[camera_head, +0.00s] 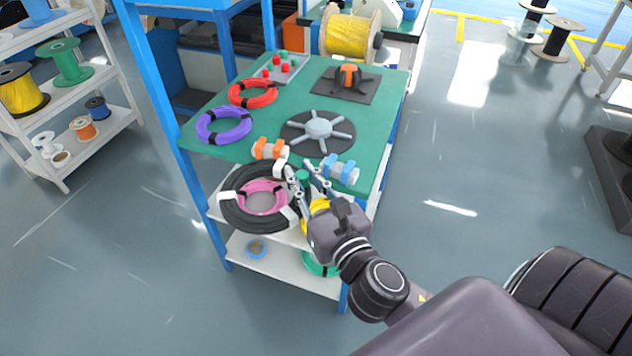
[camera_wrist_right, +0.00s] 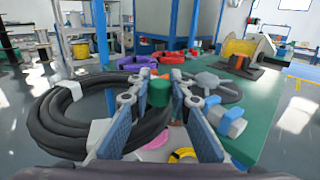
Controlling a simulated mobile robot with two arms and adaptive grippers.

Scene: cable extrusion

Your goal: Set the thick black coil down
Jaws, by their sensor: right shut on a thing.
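The thick black coil (camera_head: 231,210), wrapped with white bands, hangs in front of the green-topped table's (camera_head: 225,152) front edge. Its ring also shows at the left of the right wrist view (camera_wrist_right: 50,122). My right gripper (camera_head: 305,178) is shut on the coil's right side, with the strands running between its two fingers (camera_wrist_right: 160,108). In the head view a pink coil (camera_head: 262,187) shows through the black ring, on the white shelf below. I cannot tell whether the black coil touches the table or shelf. My left gripper is not in view.
Orange (camera_head: 268,149) and blue (camera_head: 341,169) clamp-like pieces and a small green piece (camera_head: 302,175) line the front edge. Behind stand a spoked grey disc (camera_head: 318,130), purple (camera_head: 223,125) and red (camera_head: 252,92) coils. A yellow coil (camera_head: 314,207) lies below the gripper.

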